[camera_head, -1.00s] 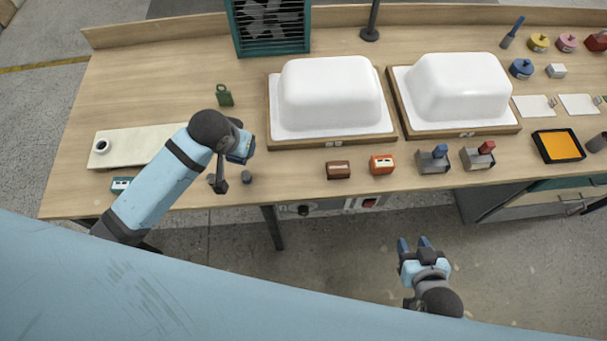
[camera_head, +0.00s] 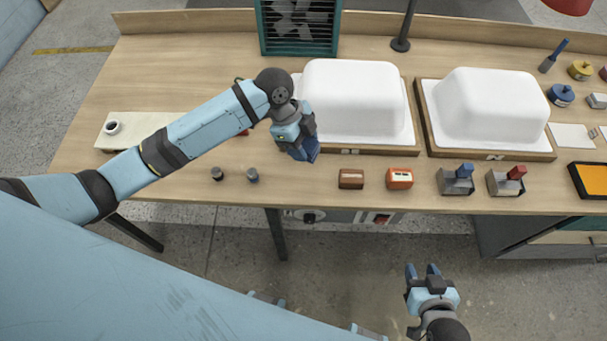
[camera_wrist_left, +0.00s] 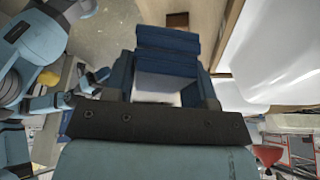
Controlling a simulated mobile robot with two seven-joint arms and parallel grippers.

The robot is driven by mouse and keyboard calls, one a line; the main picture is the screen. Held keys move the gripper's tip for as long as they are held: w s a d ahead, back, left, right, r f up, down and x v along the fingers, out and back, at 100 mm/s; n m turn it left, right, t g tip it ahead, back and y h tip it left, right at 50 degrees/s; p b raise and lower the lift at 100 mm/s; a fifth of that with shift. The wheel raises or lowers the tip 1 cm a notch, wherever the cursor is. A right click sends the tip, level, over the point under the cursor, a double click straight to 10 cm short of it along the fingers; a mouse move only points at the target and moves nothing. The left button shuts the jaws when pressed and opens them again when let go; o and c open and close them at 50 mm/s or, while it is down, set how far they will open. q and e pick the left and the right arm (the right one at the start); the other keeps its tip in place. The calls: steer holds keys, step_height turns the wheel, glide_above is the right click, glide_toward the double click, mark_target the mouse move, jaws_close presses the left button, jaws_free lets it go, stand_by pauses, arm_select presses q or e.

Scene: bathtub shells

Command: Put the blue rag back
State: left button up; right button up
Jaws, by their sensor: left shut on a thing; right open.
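My left gripper (camera_head: 300,143) is over the table, just in front of the left white tub shell. It is shut on a folded dark blue thing, which I take to be the blue rag (camera_wrist_left: 168,42). In the left wrist view the rag spans the gap between the blue fingers (camera_wrist_left: 165,80). In the head view the rag is mostly hidden by the gripper. My right gripper (camera_head: 424,272) is open and empty, in front of the table over the floor.
Two white tub shells (camera_head: 355,95) (camera_head: 487,105) sit on wooden-edged bases. Along the front stand a brown block (camera_head: 351,179), an orange block (camera_head: 399,178) and two grey holders (camera_head: 452,182) (camera_head: 501,184) with blue and red tops. A pale board (camera_head: 135,125) lies left.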

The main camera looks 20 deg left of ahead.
mark_target(308, 182)
arm_select(q)
step_height(308, 182, down, 14)
steer(key=shift+f+p, duration=0.15)
steer(key=shift+p, duration=0.2)
steer(key=o, duration=0.9)
steer(key=shift+f, duration=0.1)
steer(key=shift+o, duration=0.2)
